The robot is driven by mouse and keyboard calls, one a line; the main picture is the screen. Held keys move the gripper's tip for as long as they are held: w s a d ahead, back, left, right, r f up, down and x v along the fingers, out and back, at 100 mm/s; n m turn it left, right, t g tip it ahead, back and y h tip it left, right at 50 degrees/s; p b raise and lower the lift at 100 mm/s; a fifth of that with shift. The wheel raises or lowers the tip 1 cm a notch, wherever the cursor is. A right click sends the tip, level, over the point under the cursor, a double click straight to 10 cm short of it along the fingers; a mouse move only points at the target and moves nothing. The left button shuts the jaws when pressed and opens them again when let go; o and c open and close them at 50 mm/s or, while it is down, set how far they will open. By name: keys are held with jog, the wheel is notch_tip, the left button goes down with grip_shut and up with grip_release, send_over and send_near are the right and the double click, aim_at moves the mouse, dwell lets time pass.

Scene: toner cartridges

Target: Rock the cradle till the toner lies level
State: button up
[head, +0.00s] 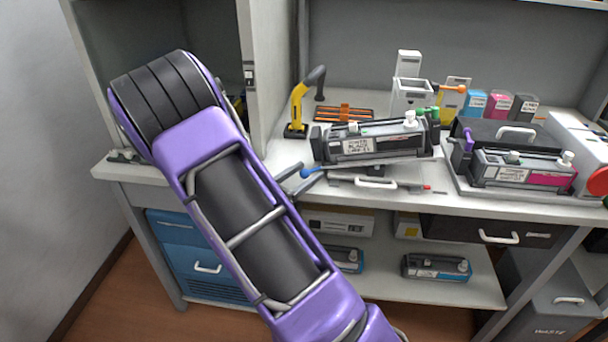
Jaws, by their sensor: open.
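A black-and-grey toner cartridge (375,143) with a white label lies in a cradle on the worktop. The cartridge looks tilted, its right end higher than its left. The low grey cradle base (405,186) has a white handle in front. My purple arm hides the rest of the gripper. The toner inside the cartridge is not visible.
A second cartridge (515,167) with a magenta end sits in a tray at right. A yellow-and-black tool (298,108) stands behind the cradle's left end. More cartridges (436,267) lie on the shelf below. A cabinet panel rises behind my arm.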

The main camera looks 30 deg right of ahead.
grip_shut()
dwell(0.3)
dwell(1.1)
